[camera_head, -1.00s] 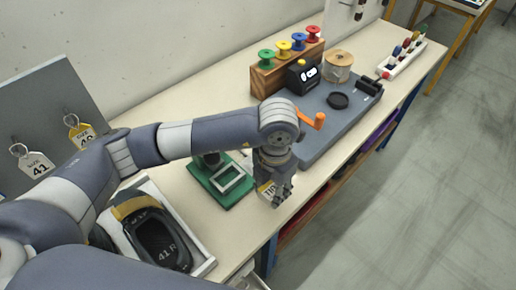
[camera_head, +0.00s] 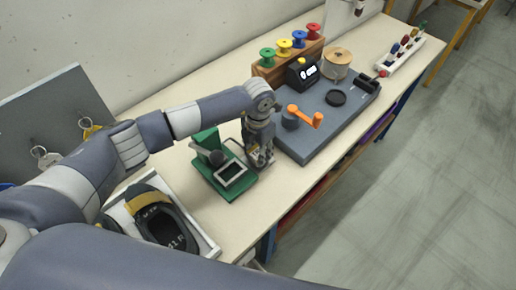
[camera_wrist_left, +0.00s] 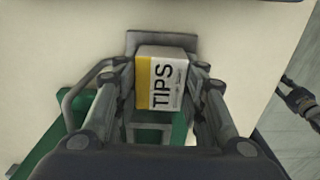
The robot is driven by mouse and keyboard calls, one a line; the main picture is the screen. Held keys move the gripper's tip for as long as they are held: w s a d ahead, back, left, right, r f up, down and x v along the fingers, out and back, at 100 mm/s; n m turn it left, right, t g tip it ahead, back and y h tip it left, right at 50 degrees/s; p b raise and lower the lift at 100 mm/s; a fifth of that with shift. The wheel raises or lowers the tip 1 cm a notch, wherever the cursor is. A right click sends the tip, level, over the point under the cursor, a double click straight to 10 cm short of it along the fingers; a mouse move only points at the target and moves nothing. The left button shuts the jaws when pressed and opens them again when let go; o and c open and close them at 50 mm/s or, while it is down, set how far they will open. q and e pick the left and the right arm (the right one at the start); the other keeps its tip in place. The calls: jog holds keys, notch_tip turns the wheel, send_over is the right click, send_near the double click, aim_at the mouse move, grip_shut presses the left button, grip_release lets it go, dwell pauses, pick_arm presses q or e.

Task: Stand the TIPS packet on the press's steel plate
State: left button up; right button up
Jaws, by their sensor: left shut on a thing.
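My left gripper (camera_head: 262,160) is shut on the TIPS packet (camera_wrist_left: 166,84), a small white box with a yellow band. In the left wrist view the packet sits between both fingers, its lettering facing the camera. The green press (camera_head: 212,180) stands on the bench just left of the gripper in the head view. A grey flat plate (camera_wrist_left: 160,38) shows just behind the packet in the left wrist view. The gap between packet and plate cannot be judged. In the head view the fingers mostly hide the packet.
A grey board (camera_head: 318,128) with an orange crank (camera_head: 306,115) stands close to the gripper's right. Coloured spools (camera_head: 283,46) stand at the back. The bench's front edge is nearby.

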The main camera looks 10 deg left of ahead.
pick_arm(q)
jog(key=shift+f, duration=0.2)
jog(key=shift+f, duration=0.1)
jog(key=shift+f, duration=0.15)
jog(key=o, duration=1.1)
